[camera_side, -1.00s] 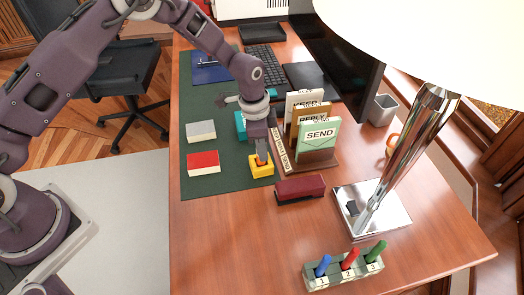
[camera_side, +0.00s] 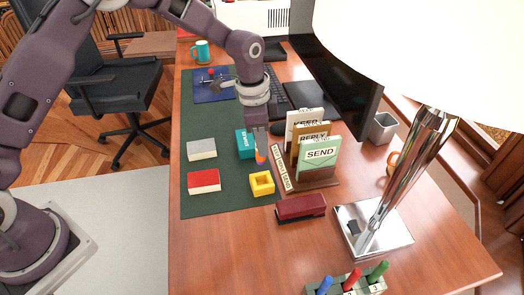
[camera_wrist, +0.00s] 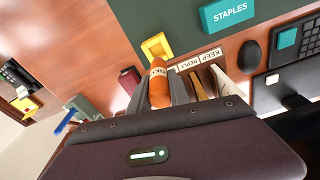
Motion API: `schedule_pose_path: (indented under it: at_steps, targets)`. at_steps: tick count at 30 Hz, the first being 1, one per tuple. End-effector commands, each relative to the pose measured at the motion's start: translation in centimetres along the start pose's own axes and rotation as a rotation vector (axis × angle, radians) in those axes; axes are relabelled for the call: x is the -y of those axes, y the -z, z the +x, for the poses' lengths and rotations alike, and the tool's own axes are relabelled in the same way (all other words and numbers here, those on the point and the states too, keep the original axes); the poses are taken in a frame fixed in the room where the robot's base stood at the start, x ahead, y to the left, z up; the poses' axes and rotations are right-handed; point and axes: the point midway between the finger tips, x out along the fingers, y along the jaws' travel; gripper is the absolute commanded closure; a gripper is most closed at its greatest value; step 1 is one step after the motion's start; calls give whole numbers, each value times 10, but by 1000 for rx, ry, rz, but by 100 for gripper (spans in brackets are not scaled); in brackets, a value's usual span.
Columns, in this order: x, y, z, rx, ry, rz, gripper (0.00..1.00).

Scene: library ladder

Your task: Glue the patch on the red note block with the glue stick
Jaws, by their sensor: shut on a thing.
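My gripper (camera_side: 261,153) is shut on the orange glue stick (camera_wrist: 159,90) and holds it above the desk, just behind the yellow square holder (camera_side: 262,184). The stick's orange end also shows under my fingers in the side view (camera_side: 260,157). The holder's opening looks empty, and the holder shows beyond the stick in the wrist view (camera_wrist: 157,46). The red note block (camera_side: 204,181), red on top with pale sides, lies on the green mat to the left of the holder. I cannot make out a separate patch on its top.
A grey-topped block (camera_side: 201,149) lies behind the red one. A teal staples box (camera_side: 244,143) and a letter rack (camera_side: 315,180) stand close to my gripper. A dark red stapler (camera_side: 301,208) and lamp base (camera_side: 378,232) are at front right. The mat (camera_side: 215,208) is clear in front.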

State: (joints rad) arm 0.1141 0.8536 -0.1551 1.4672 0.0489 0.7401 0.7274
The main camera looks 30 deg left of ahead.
Motion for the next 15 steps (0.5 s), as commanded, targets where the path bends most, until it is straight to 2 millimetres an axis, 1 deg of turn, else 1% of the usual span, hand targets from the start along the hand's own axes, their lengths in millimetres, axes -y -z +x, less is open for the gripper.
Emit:
schedule_pose_path:
  at_steps: [2, 5, 6, 8, 9, 12, 15]
  targets:
    - [6, -13, -2, 1, 4, -37, 100]
    - [19, -44, -6, 2, 15, -126, 100]
    - [24, -59, -8, 2, 20, -172, 100]
    - [29, -84, -11, 3, 28, -243, 100]
    - [32, -100, -14, 2, 35, -292, 100]
    - [35, -139, -18, 2, 48, -404, 100]
    - [34, -164, -22, 1, 58, -480, 100]
